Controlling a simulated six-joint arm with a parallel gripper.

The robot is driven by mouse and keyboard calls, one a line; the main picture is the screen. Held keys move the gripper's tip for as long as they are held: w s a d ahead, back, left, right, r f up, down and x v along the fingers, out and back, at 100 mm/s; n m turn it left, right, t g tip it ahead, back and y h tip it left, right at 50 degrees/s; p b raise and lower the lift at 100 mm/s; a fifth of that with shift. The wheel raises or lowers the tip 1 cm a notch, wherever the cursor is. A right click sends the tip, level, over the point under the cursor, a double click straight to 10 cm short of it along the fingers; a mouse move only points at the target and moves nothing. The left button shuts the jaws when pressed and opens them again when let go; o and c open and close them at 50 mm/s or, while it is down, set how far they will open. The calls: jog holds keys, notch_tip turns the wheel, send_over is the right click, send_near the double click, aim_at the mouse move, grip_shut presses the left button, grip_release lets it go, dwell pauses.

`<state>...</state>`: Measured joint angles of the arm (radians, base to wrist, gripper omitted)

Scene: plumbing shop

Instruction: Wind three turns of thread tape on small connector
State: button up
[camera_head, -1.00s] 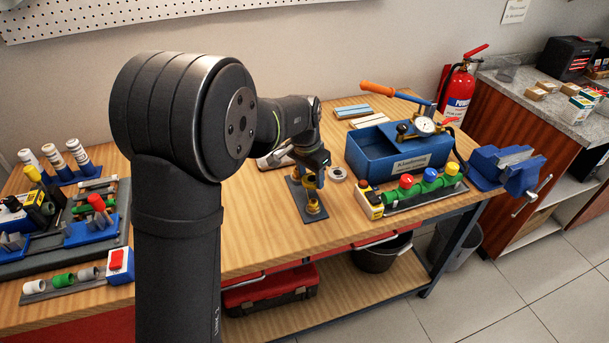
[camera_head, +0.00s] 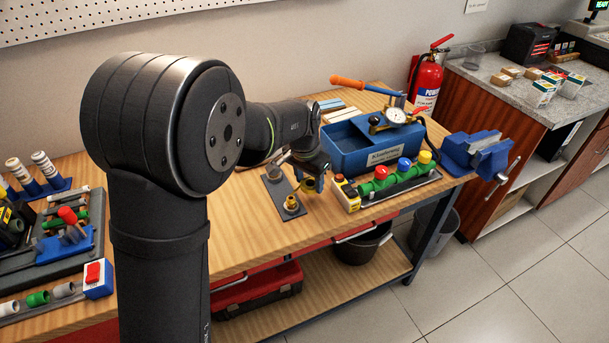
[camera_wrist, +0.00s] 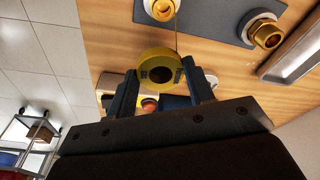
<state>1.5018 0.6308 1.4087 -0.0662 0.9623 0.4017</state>
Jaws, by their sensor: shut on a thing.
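My gripper (camera_wrist: 160,92) is shut on a yellow ring-shaped tape spool (camera_wrist: 157,54), held between its two fingers in the wrist view. A thin pale strand runs up from the spool, near the small brass-coloured connector (camera_wrist: 161,8) at the top edge. A larger connector (camera_wrist: 266,34) stands on the same dark plate (camera_wrist: 215,12). In the head view my gripper (camera_head: 313,184) is just right of the brass connector (camera_head: 292,203) at the near end of the plate (camera_head: 281,187). Whether the strand touches the connector, I cannot tell.
A green manifold with coloured knobs (camera_head: 400,177) and a blue tester box (camera_head: 352,150) stand close on the right. A blue vise (camera_head: 478,153) is at the table's right end. Fittings and racks (camera_head: 50,230) fill the left. Bare wood lies left of the plate.

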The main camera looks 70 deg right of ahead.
jog(key=shift+s+a, duration=0.65)
jog(key=shift+s, duration=0.15)
jog(key=shift+s+a, duration=0.3)
jog(key=shift+a, duration=0.5)
jog(key=shift+s+a, duration=0.3)
jog(key=shift+a, duration=0.45)
jog(key=shift+w+a, duration=0.15)
jog(key=shift+a, duration=0.65)
jog(key=shift+w+a, duration=0.1)
jog(key=shift+a, duration=0.65)
jog(key=shift+w+a, duration=0.5)
jog(key=shift+a, duration=0.2)
jog(key=shift+w+a, duration=0.5)
jog(key=shift+a, duration=0.15)
jog(key=shift+w+a, duration=0.3)
jog(key=shift+w, duration=0.5)
jog(key=shift+w+a, duration=0.3)
jog(key=shift+w, duration=0.45)
jog(key=shift+w+d, duration=0.15)
jog(key=shift+w, duration=0.65)
jog(key=shift+w+d, duration=0.1)
jog(key=shift+w, duration=0.7)
jog(key=shift+r, duration=0.1)
